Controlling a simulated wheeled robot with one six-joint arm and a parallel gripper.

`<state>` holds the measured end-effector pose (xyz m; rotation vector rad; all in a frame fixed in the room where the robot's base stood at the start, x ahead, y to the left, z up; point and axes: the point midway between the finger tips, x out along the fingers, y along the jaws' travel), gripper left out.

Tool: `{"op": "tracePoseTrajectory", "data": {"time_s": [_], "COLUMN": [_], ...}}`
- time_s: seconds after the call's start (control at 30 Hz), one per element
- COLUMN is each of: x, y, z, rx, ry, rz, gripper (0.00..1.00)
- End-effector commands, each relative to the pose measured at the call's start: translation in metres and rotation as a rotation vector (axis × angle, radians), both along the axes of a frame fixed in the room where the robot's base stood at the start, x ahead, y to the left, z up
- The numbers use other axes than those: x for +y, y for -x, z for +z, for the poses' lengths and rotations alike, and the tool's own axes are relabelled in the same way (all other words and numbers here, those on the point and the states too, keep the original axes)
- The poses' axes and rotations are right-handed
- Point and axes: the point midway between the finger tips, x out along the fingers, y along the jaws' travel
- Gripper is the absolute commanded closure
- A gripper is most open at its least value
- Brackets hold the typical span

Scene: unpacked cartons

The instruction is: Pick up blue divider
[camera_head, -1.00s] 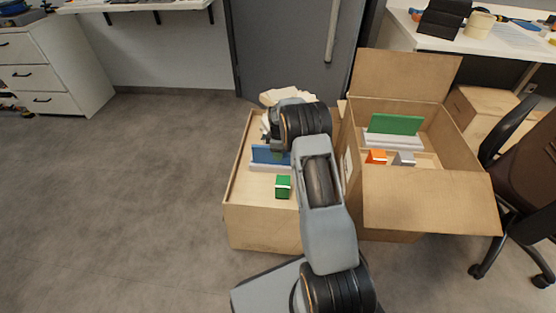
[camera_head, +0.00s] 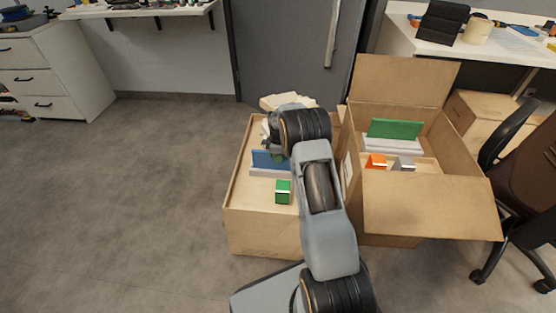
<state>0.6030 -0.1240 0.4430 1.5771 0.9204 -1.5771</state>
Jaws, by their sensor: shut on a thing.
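The blue divider (camera_head: 264,159) stands upright in a light grey slotted base (camera_head: 263,172) on top of the left carton (camera_head: 243,192). Only its left part shows, since my arm covers the rest. My gripper (camera_head: 279,153) is mostly hidden behind my wrist, at the divider's upper edge. It is shut on the divider. The divider still appears to be in its base; I cannot see a gap between them.
A green block (camera_head: 283,192) is on the same carton, in front of the divider. The open carton (camera_head: 415,205) at right holds a green divider (camera_head: 395,128), an orange block (camera_head: 376,162) and a grey block (camera_head: 404,164). An office chair (camera_head: 530,190) stands far right. Floor at left is clear.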

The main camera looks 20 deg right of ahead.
Motion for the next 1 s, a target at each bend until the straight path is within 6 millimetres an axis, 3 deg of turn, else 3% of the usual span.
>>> {"op": "tracePoseTrajectory", "data": {"time_s": [0.17,0.37,0.73,1.0], "x": [0.0,0.0,-0.017,-0.033], "y": [0.0,0.0,0.047,0.093], "z": [0.009,0.036,0.096,0.115], "rx": [-0.001,-0.002,-0.002,0.0], "ry": [0.0,0.0,0.001,0.0], "rz": [0.0,0.0,-0.001,-0.002], "gripper": [1.0,1.0,1.0,1.0]}}
